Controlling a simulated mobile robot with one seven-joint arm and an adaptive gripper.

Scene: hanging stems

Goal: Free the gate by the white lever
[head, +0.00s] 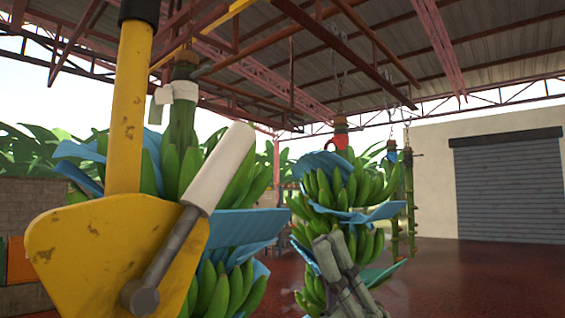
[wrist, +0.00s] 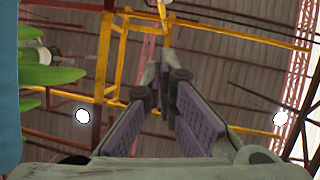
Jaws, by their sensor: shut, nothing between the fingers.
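The white lever (head: 221,168) has a thick white grip on a grey metal rod. The rod runs down left to a round pivot on a yellow plate (head: 100,250). The lever leans up to the right. A yellow post (head: 128,110) with a black top rises behind the plate. My gripper (head: 328,246) is shut and empty. In the head view it points upward, right of the lever and apart from it. In the wrist view my gripper (wrist: 160,75) shows purple pads pointing at the roof. The lever is not recognisable there.
A banana bunch (head: 235,190) with blue sheets hangs close behind the lever. Another bunch (head: 335,190) hangs behind my gripper. Bananas (wrist: 45,70) and a blue sheet (wrist: 9,90) edge the wrist view's left side. A roller door (head: 510,185) stands far right, with open floor before it.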

